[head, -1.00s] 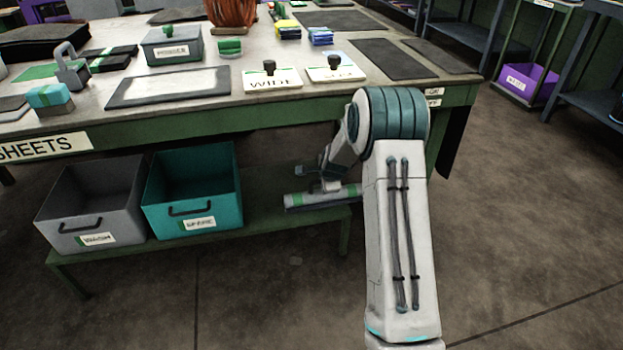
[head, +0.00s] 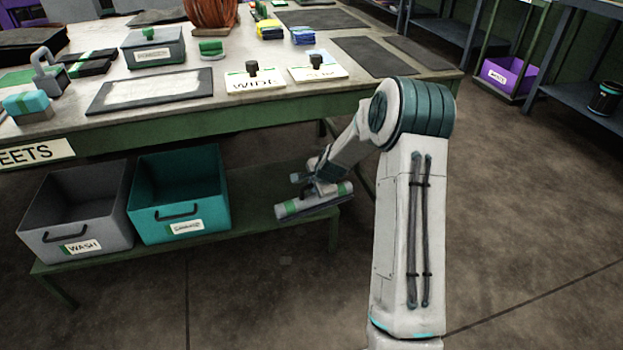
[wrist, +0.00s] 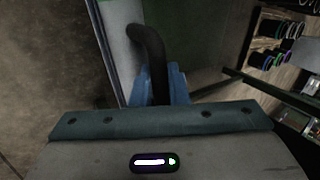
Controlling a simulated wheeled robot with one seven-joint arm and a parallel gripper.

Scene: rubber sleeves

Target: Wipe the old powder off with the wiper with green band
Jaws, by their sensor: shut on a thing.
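My gripper (head: 318,184) is shut on the dark curved handle (wrist: 152,55) of the wiper, seen between blue fingers in the wrist view. The wiper (head: 318,203) is a pale grey bar with green bands and a dark lower edge. It is tilted, its right end higher, low beside the table at the right end of the lower shelf. Whether it touches the shelf is unclear. The pale old powder (head: 155,88) covers much of a dark sheet (head: 97,105) on the tabletop, well above and left of my gripper.
Grey (head: 45,228) and teal (head: 150,225) bins stand on the lower shelf (head: 265,225). The tabletop (head: 225,103) overhangs it. Two knobbed plates, one labelled WIDE (head: 240,87), lie right of the powdered sheet. A cyan-topped block (head: 27,103) is left of it.

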